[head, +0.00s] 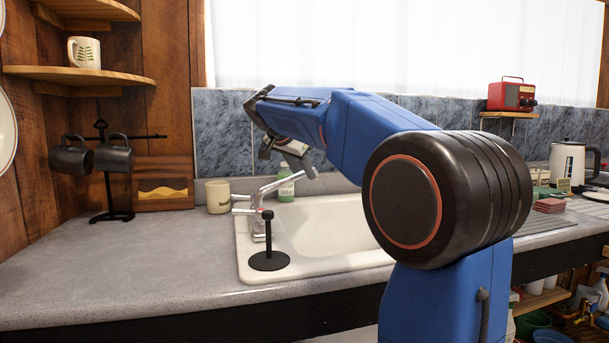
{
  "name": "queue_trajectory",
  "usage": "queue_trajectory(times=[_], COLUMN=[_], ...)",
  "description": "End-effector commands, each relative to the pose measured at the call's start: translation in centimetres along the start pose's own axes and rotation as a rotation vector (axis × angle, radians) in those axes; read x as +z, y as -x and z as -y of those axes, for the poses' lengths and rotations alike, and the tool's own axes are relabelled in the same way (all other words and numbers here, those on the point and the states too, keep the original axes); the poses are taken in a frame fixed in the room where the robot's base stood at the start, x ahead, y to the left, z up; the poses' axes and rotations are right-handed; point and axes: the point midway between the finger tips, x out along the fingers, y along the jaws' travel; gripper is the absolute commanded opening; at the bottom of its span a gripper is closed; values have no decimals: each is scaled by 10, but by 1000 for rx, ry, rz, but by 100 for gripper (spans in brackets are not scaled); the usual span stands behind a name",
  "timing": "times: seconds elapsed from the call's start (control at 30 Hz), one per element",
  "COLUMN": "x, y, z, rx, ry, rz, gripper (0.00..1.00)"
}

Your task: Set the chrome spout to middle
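The chrome spout (283,184) rises from the faucet at the left end of the white sink (330,267). It slants up and to the right, with its tip over the basin side. My gripper (288,164) is above the spout, with its two dark fingers spread apart. The right finger appears close to the spout's tip; I cannot tell whether they touch. The spout does not appear clamped between the fingers.
A black paper-towel-like stand (268,260) is in front of the faucet. A mug rack (110,180) is at left. The left counter (120,265) has free room.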

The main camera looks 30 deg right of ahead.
Motion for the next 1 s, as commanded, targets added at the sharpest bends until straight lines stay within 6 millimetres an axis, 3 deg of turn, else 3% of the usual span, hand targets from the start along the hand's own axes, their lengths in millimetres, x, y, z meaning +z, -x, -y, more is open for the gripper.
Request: queue_trajectory(times=[0.2,0.57,0.7,0.73,1.0], x=[0,0,0,0,0], y=[-21,-25,-24,-24,-24], z=[0,0,0,0,-2], rx=[0,-1,-1,-1,7], ry=[0,0,0,0,-8], rz=[0,0,0,0,-2], gripper=[35,35,4,0,0])
